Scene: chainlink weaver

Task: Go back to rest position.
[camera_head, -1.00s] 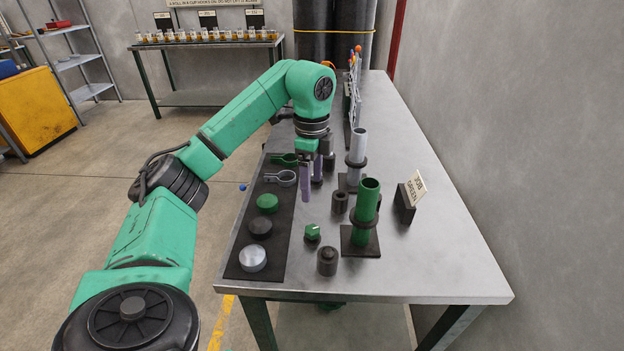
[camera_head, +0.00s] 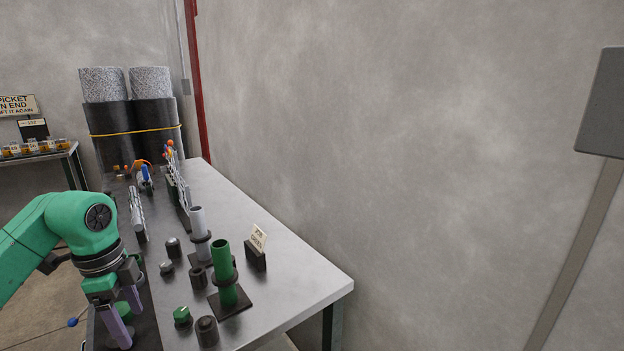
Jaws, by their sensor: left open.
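My left gripper (camera_head: 127,315) is at the lower left of the head view, above the dark mat at the table's left edge. My green left arm comes in from the left edge. The metal table (camera_head: 313,282) runs away from me along the wall. A green tube (camera_head: 222,262) stands upright on a dark base, with a grey tube (camera_head: 198,223) behind it. My right gripper is not in view.
A card in a dark holder (camera_head: 256,258) stands right of the tubes. Several dark cylinders and a green-topped piece (camera_head: 182,315) stand near the front. A grey rack (camera_head: 178,190) stands farther back. The table's right strip is clear, beside a bare concrete wall (camera_head: 400,150).

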